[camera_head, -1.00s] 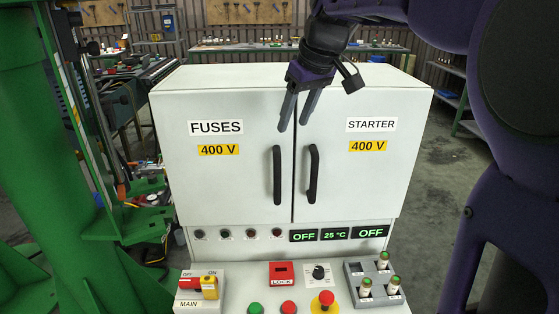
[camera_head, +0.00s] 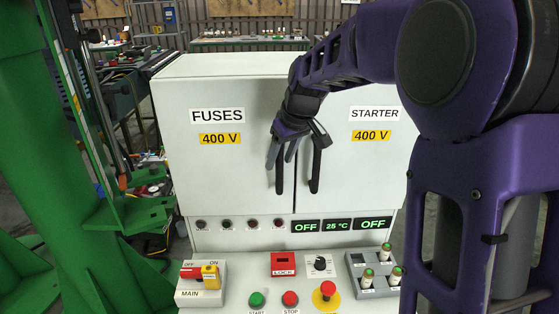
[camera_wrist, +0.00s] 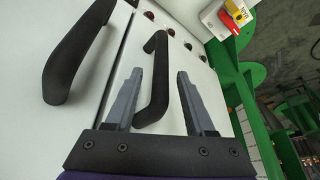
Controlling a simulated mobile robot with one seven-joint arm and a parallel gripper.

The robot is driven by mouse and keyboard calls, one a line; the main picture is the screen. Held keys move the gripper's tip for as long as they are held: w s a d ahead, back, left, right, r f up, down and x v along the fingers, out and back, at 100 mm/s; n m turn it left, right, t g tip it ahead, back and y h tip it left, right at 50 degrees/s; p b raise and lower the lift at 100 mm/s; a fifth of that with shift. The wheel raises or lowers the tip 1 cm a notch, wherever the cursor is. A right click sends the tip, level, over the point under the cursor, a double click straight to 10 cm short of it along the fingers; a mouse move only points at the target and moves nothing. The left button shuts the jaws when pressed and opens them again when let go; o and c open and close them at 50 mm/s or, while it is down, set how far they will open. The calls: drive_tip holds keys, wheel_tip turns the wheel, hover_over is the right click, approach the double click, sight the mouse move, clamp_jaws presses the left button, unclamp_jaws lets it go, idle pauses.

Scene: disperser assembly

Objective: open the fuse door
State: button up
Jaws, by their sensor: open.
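The fuse door (camera_head: 215,160) is the left white cabinet door, marked FUSES 400 V. It is closed, flush with the STARTER door (camera_head: 362,165). Its black vertical handle (camera_head: 279,178) is partly hidden behind my gripper in the head view. My gripper (camera_head: 280,160) is at the upper part of this handle. In the wrist view the fuse door handle (camera_wrist: 155,85) lies between the two open fingers of my gripper (camera_wrist: 158,85), with a gap on each side. The starter door's handle (camera_wrist: 72,55) is outside the fingers, to the left.
Below the doors are indicator lamps, displays reading OFF and 25 °C, and a panel with a red and yellow MAIN switch (camera_head: 201,278), push buttons and a fuse holder (camera_head: 372,275). A green frame (camera_head: 85,200) stands close on the left.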

drive_tip(key=shift+w+a+f, duration=0.15)
drive_tip(key=shift+f, duration=0.4)
clamp_jaws()
drive_tip(key=shift+r, duration=0.1)
idle(1.0)
